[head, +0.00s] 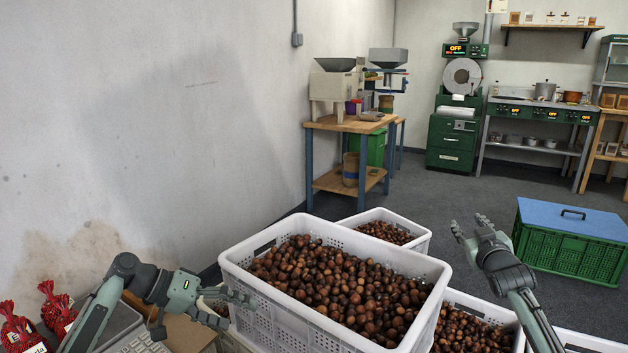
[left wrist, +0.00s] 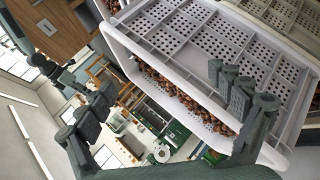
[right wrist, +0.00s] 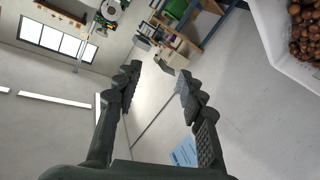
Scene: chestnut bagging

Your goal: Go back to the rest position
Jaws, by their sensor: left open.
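My left gripper (head: 238,311) is open and empty, close by the left wall of the large white crate (head: 300,318) in the head view. In the left wrist view its fingers (left wrist: 165,95) are spread, with perforated white crate walls (left wrist: 175,40) filling the upper right. My right gripper (head: 470,226) is raised to the right of the large crate, with its fingers apart. In the right wrist view (right wrist: 150,66) nothing is between its fingers. Brown chestnuts (head: 335,280) fill the large crate. Whether the left gripper touches the crate I cannot tell.
More white chestnut crates stand behind (head: 425,240) and at the right (head: 520,335). Red net bags (head: 22,328) and a keyboard-like device (head: 135,342) are at lower left. A green crate with a blue lid (head: 568,245) stands on the floor at right. Open floor lies beyond.

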